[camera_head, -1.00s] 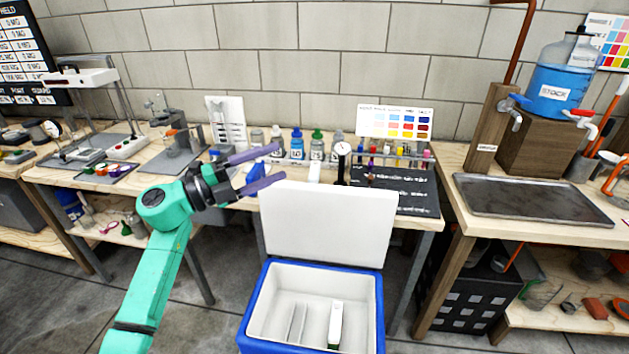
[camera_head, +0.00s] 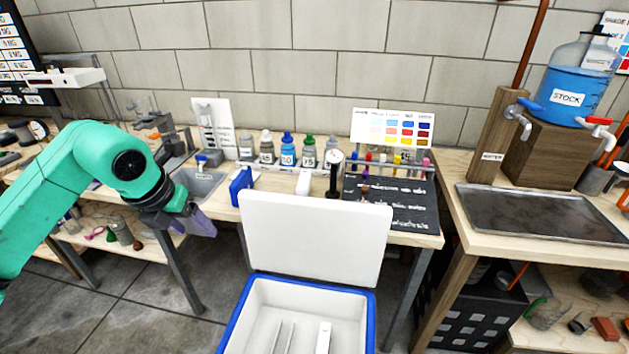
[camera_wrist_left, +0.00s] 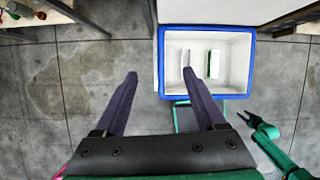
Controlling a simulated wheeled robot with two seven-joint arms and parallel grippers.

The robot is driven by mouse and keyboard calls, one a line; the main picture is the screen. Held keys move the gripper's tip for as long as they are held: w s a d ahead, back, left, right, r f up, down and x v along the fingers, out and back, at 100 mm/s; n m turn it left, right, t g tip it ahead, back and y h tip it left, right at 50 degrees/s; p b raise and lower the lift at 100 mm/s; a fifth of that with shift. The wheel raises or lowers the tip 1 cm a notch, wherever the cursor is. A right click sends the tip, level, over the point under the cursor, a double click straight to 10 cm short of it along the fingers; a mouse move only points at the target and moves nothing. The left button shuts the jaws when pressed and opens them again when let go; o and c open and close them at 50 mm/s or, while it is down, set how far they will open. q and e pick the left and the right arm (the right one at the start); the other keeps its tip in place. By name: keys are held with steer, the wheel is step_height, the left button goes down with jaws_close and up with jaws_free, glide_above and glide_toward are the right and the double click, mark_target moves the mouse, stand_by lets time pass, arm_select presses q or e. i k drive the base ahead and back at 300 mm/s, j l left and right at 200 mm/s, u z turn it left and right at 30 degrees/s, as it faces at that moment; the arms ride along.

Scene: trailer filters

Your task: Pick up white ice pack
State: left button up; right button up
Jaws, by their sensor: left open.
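A white slab (camera_head: 323,338), which looks like the white ice pack, stands on edge inside the open blue-rimmed cooler (camera_head: 232,325). The slab also shows in the left wrist view (camera_wrist_left: 214,63), right of a thin divider (camera_wrist_left: 186,58).
The white cooler lid (camera_head: 315,237) stands upright behind the box, against the workbench front. The floor left of the cooler is clear.

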mark_target(304, 186)
steer(key=i+l, duration=0.9)
steer(key=i, duration=0.1)
